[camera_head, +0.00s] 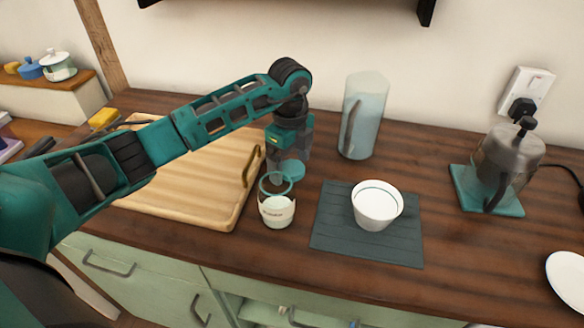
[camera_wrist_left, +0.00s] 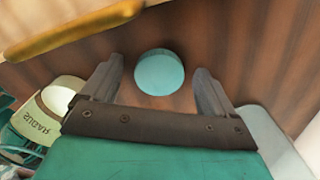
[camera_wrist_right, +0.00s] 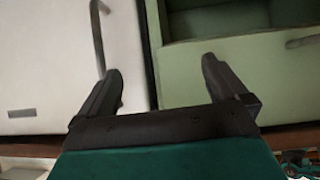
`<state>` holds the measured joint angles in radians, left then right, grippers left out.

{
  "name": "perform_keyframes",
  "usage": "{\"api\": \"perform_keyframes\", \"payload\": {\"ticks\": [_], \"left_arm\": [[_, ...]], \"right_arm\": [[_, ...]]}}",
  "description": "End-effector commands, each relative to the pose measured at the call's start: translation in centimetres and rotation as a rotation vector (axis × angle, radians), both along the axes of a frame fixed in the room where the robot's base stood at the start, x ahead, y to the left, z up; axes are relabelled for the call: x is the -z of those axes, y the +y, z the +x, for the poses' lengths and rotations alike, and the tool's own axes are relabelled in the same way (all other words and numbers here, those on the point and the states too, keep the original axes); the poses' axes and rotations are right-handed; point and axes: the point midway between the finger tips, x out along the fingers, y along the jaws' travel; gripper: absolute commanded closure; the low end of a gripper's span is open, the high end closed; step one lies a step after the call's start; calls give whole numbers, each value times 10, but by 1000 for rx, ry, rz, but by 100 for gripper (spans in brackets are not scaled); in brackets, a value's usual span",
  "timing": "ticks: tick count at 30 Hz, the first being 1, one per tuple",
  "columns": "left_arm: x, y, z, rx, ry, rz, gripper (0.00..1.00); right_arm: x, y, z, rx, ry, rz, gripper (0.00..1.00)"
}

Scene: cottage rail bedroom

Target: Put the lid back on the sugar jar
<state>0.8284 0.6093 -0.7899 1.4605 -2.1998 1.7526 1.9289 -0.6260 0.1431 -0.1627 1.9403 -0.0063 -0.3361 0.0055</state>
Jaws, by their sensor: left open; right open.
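The sugar jar (camera_head: 277,212) is clear with a pale label and stands on the counter beside the wooden board, its top uncovered. It also shows at the left of the left wrist view (camera_wrist_left: 45,112). The round teal lid (camera_head: 292,169) lies on the counter just behind the jar. In the left wrist view the lid (camera_wrist_left: 160,72) sits ahead of and between the fingertips. My left gripper (camera_wrist_left: 155,82) is open and empty, pointing down over the lid. My right gripper (camera_wrist_right: 157,75) is open and empty, facing the cabinet fronts; it is not in the head view.
A wooden board with a handle (camera_head: 190,180) lies left of the jar. A clear pitcher (camera_head: 362,115) stands behind. A white bowl (camera_head: 377,207) sits on a dark mat (camera_head: 335,230) to the right. A coffee press (camera_head: 505,160) and a white plate (camera_head: 570,278) are farther right.

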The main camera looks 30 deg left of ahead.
Motion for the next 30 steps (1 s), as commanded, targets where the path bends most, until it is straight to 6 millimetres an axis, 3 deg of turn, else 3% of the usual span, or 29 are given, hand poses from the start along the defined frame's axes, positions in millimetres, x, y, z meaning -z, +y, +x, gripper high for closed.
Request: {"api": "perform_keyframes", "payload": {"ticks": [8,25,30], "left_arm": [[0,0,0,0,0,0,14],[0,0,0,0,0,0,68],[0,0,0,0,0,0,71]], "right_arm": [[0,0,0,-1,-1,-1,0],[-1,0,1,-1,-2,0,0],[-1,0,1,-1,-2,0,0]]}}
